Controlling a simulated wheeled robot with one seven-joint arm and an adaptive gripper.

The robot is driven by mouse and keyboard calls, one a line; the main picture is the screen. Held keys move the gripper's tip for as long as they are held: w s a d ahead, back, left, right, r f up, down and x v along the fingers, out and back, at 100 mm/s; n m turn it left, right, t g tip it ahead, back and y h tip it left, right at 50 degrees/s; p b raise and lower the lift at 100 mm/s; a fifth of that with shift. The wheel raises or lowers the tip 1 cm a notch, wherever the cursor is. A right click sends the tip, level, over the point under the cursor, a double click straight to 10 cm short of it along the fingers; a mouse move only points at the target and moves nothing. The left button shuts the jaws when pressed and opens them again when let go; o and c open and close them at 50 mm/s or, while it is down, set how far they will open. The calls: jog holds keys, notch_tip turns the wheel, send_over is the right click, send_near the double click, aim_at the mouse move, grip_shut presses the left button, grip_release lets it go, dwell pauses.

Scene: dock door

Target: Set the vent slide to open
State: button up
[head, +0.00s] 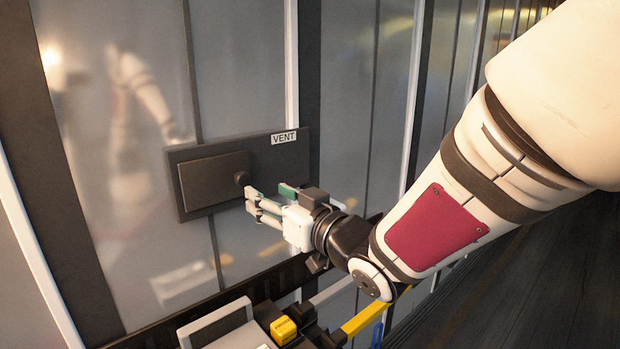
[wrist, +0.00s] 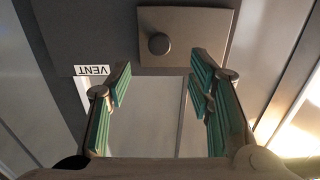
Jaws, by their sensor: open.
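The vent slide is a dark rectangular plate (head: 210,183) with a round black knob (head: 242,179) near its right end. It sits at the left part of a dark backing panel (head: 290,160) marked VENT (head: 284,138). The wrist view shows the plate (wrist: 205,32) and knob (wrist: 158,43) upside down at the top, with the VENT label (wrist: 91,71) at left. My gripper (head: 268,196) is open and empty, just right of and below the knob in the head view. In the wrist view, the knob lies beyond the fingertips (wrist: 162,78), seemingly untouched.
Grey wall panels (head: 245,60) with dark and white vertical strips surround the vent. Below stand a grey-framed object (head: 215,325), a yellow block (head: 284,330) and a yellow bar (head: 363,318). The dark floor (head: 540,290) at right looks clear.

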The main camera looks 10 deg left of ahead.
aim_at(245, 181)
jog(key=p+x, duration=0.1)
jog(key=x, duration=0.8)
jog(key=shift+w+a, duration=0.15)
jog(key=shift+w, duration=0.05)
grip_shut()
